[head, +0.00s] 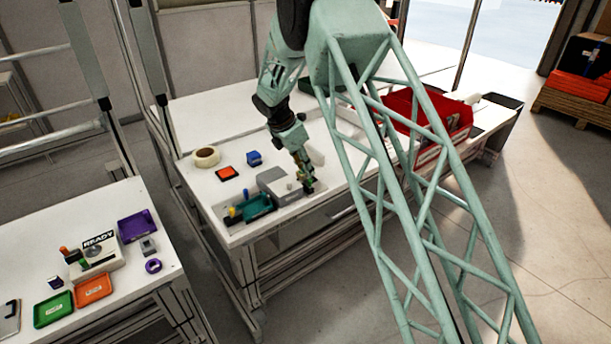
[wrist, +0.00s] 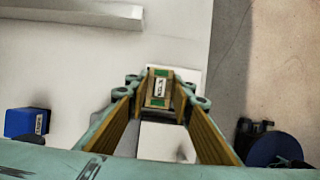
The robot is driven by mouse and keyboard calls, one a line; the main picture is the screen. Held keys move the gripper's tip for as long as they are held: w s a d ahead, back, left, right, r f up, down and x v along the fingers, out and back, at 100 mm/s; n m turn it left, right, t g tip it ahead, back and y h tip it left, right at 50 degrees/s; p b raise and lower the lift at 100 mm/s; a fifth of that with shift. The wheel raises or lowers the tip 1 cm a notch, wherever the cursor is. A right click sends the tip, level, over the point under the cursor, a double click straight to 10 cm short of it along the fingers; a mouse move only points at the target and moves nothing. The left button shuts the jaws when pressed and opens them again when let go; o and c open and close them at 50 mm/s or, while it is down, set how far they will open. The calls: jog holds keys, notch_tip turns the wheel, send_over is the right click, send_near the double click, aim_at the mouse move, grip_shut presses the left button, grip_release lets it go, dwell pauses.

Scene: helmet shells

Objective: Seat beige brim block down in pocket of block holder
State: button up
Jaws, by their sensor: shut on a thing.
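My gripper (head: 307,184) points down over the front part of the white bench in the head view. In the wrist view its tan-lined fingers (wrist: 158,100) are closed on a small beige block (wrist: 159,88) with green ends and a printed label. I take this for the beige brim block. A grey box-like fixture (head: 277,181) with a small light knob on top stands just left of the gripper. It may be the block holder. Its pocket cannot be made out, and I cannot tell whether the held block touches anything.
A red bin (head: 425,112) stands at the right. The bench's front edge is close to the gripper.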

jog(key=shift+f, duration=1.35)
jog(key=shift+f, duration=0.1)
jog(key=o, duration=0.6)
jog(key=shift+p+v, duration=0.9)
jog(key=shift+v, duration=5.2)
